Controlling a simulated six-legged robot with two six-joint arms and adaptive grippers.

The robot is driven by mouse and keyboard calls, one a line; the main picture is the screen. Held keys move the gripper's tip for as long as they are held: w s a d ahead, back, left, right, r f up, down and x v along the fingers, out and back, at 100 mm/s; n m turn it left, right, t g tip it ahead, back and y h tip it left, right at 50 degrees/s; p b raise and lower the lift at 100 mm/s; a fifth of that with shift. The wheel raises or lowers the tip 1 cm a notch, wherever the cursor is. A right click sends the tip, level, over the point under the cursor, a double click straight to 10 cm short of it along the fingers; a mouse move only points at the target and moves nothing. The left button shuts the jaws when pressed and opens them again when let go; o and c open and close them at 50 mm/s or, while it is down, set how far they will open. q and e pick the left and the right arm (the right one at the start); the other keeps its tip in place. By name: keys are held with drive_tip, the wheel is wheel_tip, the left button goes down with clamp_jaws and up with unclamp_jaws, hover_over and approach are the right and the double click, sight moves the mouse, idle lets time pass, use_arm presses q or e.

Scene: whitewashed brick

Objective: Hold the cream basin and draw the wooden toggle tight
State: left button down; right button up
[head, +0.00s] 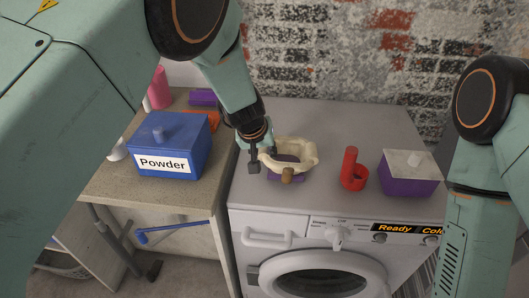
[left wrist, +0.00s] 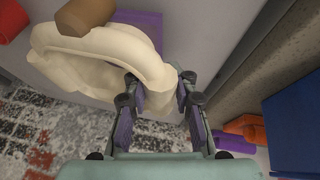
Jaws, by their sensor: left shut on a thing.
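The cream basin (head: 304,158) sits on top of the washing machine, with something purple inside and under it. It fills the upper left of the left wrist view (left wrist: 65,60). The wooden toggle (head: 287,175) is at the basin's front side; in the left wrist view it is the brown piece (left wrist: 85,16) at the top. My left gripper (head: 262,162) is at the basin's left side. In the left wrist view its fingers (left wrist: 160,98) straddle the basin's rim and are shut on it. My right gripper is out of view; only my right arm shows.
A red cup-like thing (head: 352,170) and a purple box with a grey lid (head: 410,186) stand to the right on the washing machine (head: 290,226). A blue Powder box (head: 186,144) stands on the counter (head: 105,185) at left. A brick wall is behind.

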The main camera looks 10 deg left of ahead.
use_arm(q)
drive_tip(key=c, duration=1.4)
unclamp_jaws()
drive_tip(key=shift+w+f, duration=0.1)
drive_tip(key=shift+w, duration=0.05)
drive_tip(key=o, duration=0.4)
